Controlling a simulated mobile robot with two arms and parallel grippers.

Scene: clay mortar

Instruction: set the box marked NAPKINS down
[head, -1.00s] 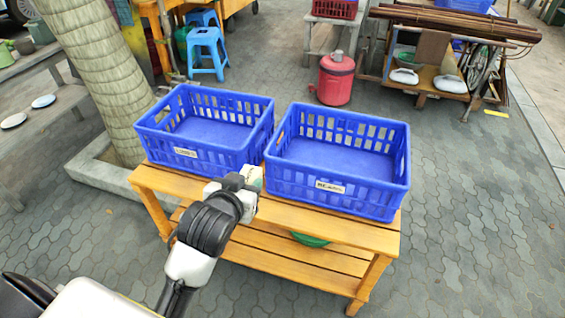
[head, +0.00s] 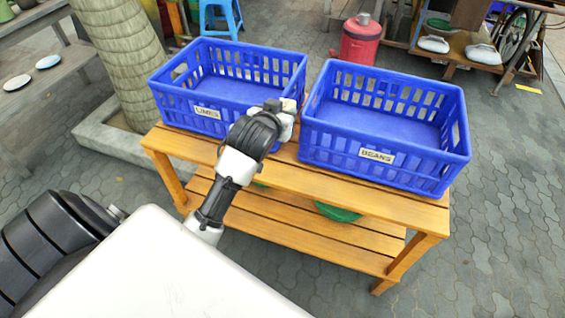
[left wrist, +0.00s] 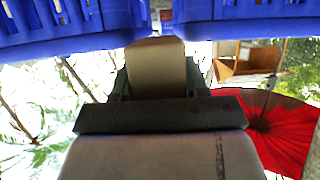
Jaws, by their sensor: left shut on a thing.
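My left gripper (head: 281,107) is at the front of the gap between two blue crates, above the wooden bench. It is shut on a small pale box (head: 290,104), mostly hidden behind the gripper and wrist. In the left wrist view, a plain tan face of the box (left wrist: 157,72) shows between the dark fingers. No NAPKINS marking is readable in any view. I cannot tell whether the box touches the bench or a crate. My right gripper is not in view.
The left blue crate (head: 225,123) is labelled LIMES, the right one (head: 340,150) BEANS; both look empty. They stand on the slatted wooden bench (head: 330,196), with a bare strip along its front. A green round thing (head: 337,212) is on the lower shelf. A tree trunk (head: 125,60) stands left.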

